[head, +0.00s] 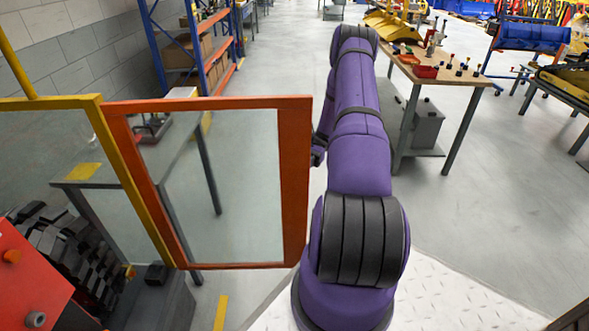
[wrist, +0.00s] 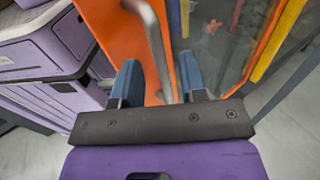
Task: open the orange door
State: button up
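The orange door (head: 295,190) is an upright orange frame around a clear pane, beside a yellow post (head: 135,180) on its left. From these frames I cannot tell how far it stands open. In the wrist view the door's orange face (wrist: 104,30) carries a bent grey bar handle (wrist: 153,42). My gripper (wrist: 160,64) has its two blue fingers apart, one on each side of the handle in the picture. Gaps show between the bar and both fingers. In the head view my purple arm hides the handle and most of the gripper.
A workbench (head: 470,78) with small parts stands beyond my arm at the right. Shelving (head: 190,60) stands at the back left. A grey table (head: 85,178) shows behind the panels. A red machine (head: 30,285) is at the lower left.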

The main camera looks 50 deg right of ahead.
jog(key=d, duration=0.7)
jog(key=shift+w, duration=0.4)
